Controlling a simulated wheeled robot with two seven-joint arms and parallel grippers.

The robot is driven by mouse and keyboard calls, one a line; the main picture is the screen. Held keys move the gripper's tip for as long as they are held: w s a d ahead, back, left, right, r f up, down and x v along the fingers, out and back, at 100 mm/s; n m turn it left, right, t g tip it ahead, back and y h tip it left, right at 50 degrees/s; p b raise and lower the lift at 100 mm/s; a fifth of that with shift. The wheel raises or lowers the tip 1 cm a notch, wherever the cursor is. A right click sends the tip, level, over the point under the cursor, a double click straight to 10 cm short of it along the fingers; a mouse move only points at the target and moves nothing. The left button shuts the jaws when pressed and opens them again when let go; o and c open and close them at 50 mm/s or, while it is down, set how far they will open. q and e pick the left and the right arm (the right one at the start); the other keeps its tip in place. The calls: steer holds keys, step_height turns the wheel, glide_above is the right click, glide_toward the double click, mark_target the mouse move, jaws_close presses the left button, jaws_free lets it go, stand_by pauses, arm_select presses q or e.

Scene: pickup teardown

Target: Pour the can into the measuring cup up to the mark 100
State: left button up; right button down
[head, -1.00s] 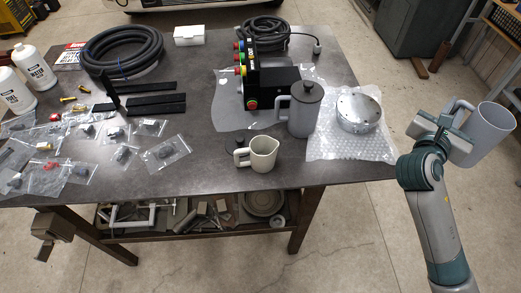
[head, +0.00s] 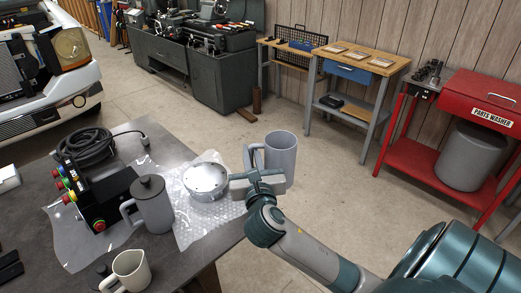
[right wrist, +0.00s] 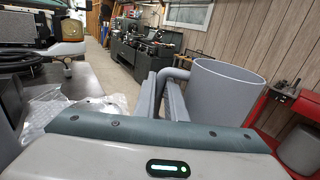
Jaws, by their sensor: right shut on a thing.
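My right gripper (head: 258,178) is shut on the handle of a grey can (head: 280,158), shaped like a large mug. The can is held nearly upright in the air, just past the table's right edge. In the right wrist view the can (right wrist: 225,97) stands right of my fingers (right wrist: 170,98), its handle between them; its contents are hidden. The cream measuring cup (head: 132,270) stands on the table at the lower left of the head view, apart from the can. Its marks cannot be read. My left gripper is not in view.
A lidded grey pot (head: 153,205) stands between the measuring cup and the can. A round metal part (head: 206,181) lies on bubble wrap (head: 190,223). A black control box (head: 100,205) with coloured buttons sits further left. A red parts washer (head: 480,110) stands at right. Open floor lies beyond the table.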

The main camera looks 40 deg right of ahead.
arm_select(q)
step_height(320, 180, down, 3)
steer(key=b, duration=0.3)
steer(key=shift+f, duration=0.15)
arm_select(e)
steer(key=a+f+n+t+y, duration=0.1)
steer(key=a+f+n+y, duration=0.1)
steer(key=a, duration=0.7)
steer(key=s+a+f+n+t+y, duration=0.1)
steer(key=a+f+n+y, duration=0.2)
steer(key=a+y, duration=0.4)
steer(key=a+n, duration=0.1)
steer(key=a, duration=0.2)
steer(key=shift+s+f+t, duration=0.2)
steer(key=shift+f+t, duration=0.05)
steer(key=shift+t, duration=0.05)
